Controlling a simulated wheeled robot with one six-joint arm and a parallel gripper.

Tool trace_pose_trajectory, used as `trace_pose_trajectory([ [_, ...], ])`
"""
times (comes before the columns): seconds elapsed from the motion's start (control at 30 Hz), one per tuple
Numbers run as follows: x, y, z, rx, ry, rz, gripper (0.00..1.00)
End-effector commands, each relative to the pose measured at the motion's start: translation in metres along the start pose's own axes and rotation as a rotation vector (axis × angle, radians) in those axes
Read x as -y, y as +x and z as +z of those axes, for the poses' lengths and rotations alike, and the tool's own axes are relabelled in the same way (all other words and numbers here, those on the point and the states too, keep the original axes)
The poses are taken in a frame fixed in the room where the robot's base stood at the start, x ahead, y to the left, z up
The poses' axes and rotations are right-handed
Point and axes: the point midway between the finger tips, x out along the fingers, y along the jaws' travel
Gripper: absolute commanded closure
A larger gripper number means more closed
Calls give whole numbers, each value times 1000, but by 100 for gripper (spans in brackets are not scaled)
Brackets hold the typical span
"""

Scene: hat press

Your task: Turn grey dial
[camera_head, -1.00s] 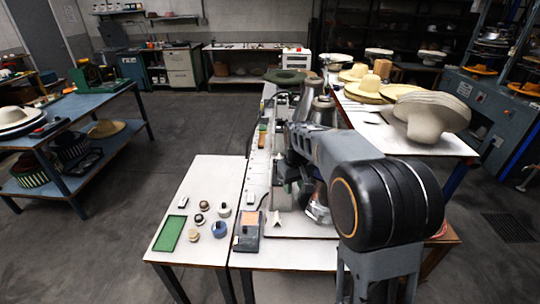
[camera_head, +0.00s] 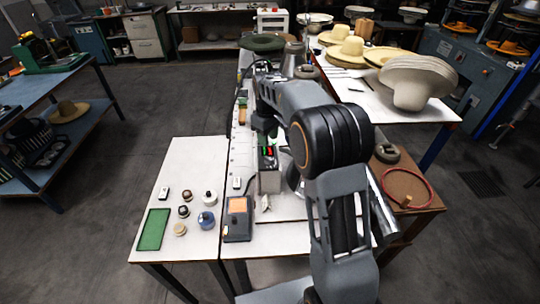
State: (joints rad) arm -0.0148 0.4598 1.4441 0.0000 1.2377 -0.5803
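I cannot pick out a grey dial for sure; it may be hidden or too small. A grey control box (camera_head: 269,181) with red and green lights on its dark face stands on the middle bench, just left of my arm. My arm reaches away over this bench, and my gripper (camera_head: 266,128) seems to point down just behind and above the box. The gripper is small and dark, and its fingers do not show clearly. I cannot tell whether it touches anything. A grey metal cone-shaped part (camera_head: 293,56) of the press rises behind the arm.
The white table (camera_head: 185,242) at left bears a green tray (camera_head: 153,229), a blue round pot (camera_head: 207,222) and several small knob-like pieces. A dark box with an orange pad (camera_head: 238,218) lies beside it. Hats (camera_head: 413,82) crowd the right table. Open floor lies left.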

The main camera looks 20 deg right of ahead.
Motion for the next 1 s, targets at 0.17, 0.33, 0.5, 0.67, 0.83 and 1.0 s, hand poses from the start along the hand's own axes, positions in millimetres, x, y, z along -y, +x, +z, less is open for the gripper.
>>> trace_pose_trajectory([
  [0.17,-1,35,2,4,3,-3,63],
  [0.33,-1,62,2,3,5,-2,63],
  [0.5,-2,82,2,2,6,-1,63],
  [0.67,-2,90,2,1,6,0,63],
  [0.83,-2,93,2,0,6,0,63],
  [1.0,-2,93,2,0,6,0,63],
])
